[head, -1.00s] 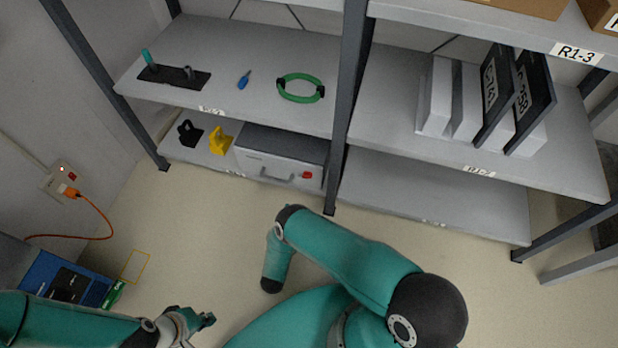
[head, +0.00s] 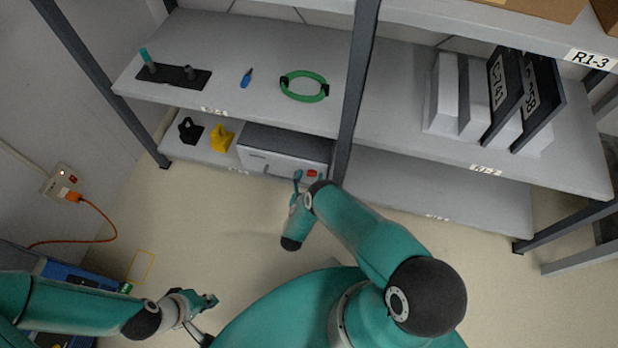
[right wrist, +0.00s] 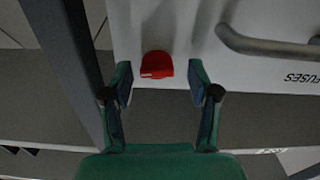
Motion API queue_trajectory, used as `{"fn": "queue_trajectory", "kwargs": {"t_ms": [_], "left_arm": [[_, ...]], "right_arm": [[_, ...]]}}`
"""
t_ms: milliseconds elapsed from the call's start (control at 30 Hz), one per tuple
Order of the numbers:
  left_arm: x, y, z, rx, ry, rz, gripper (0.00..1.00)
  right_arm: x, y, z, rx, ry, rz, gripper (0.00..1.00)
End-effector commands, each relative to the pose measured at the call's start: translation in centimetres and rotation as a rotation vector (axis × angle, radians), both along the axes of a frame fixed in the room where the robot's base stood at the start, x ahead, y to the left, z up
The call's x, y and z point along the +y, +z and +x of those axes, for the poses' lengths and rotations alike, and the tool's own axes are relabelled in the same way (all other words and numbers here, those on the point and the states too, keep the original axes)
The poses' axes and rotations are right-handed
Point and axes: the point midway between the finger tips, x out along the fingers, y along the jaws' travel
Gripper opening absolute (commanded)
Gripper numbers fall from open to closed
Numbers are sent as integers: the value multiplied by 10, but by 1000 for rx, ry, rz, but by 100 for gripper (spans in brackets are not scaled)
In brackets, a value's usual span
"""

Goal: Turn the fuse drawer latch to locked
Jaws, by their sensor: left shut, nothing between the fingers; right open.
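The fuse drawer (head: 285,150) is a light grey box on the lower shelf in the head view. Its red latch (head: 312,173) is at the right end of its front. In the right wrist view the red latch (right wrist: 157,65) lies just ahead of and between the fingers of my right gripper (right wrist: 159,82), which is open and not visibly touching it. The drawer front (right wrist: 190,30) carries a metal handle (right wrist: 265,45) and the word FUSES. In the head view my right gripper (head: 308,177) is partly hidden by its arm. My left gripper (head: 212,301) is shut and empty above the floor.
A black padlock-like thing (head: 189,131) and a yellow one (head: 222,137) stand left of the drawer. A dark shelf post (head: 352,100) rises just right of it. The upper shelf (head: 225,45) overhangs the drawer. The lower right shelf (head: 430,190) is bare.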

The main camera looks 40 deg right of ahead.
Motion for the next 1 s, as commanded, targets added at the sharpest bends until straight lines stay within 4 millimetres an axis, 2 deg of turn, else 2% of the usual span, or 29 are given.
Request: {"fn": "queue_trajectory", "kwargs": {"t_ms": [67, 433, 467, 767, 1000], "left_arm": [[0, 0, 0, 0, 0, 0, 0], [0, 0, 0, 0, 0, 0, 0], [0, 0, 0, 0, -2, 0, 0], [0, -2, 0, 0, 0, 0, 0], [0, -9, 0, 0, 0, 0, 0]], "right_arm": [[-2, 0, -1, 0, -4, 0, 60], [-4, 0, -3, 0, -10, 0, 0], [4, 0, -3, 0, -7, 0, 0], [-3, -1, -2, 29, -6, -25, 0], [-4, -1, -2, 123, -7, -105, 0]]}}
